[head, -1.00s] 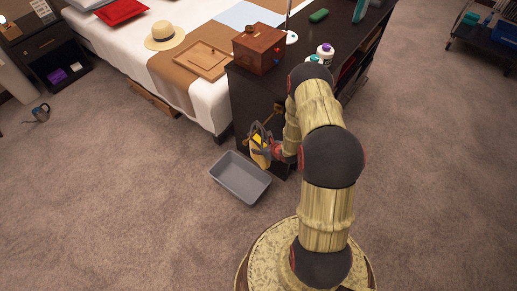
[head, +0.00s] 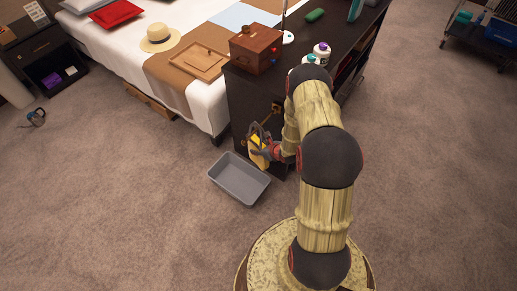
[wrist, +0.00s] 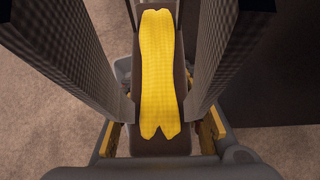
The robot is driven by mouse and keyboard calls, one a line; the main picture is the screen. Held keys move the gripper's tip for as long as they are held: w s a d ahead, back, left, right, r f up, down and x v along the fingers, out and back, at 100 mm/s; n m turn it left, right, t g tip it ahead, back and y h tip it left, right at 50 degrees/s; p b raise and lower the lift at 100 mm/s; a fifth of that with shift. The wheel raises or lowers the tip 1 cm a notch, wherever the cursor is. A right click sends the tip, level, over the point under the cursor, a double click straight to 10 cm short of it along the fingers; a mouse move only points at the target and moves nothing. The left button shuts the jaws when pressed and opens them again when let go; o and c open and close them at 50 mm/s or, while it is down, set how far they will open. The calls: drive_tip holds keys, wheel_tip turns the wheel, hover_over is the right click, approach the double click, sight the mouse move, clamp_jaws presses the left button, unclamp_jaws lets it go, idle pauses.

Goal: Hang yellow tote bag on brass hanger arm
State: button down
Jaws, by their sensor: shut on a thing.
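My gripper (head: 256,136) is shut on the yellow tote bag (head: 257,157), which hangs below the fingers beside the dark cabinet's end panel. In the wrist view the bag (wrist: 158,75) is a bright yellow strip between the two long dark fingers; its handles are not clear there.
A grey open bin (head: 239,181) stands on the carpet just below the bag. The dark cabinet (head: 240,105) carries a wooden box (head: 257,48) and bottles (head: 321,52). The bed (head: 200,95) adjoins it at left.

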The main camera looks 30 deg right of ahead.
drive_tip(key=c, duration=1.1)
unclamp_jaws()
drive_tip(key=v, duration=1.2)
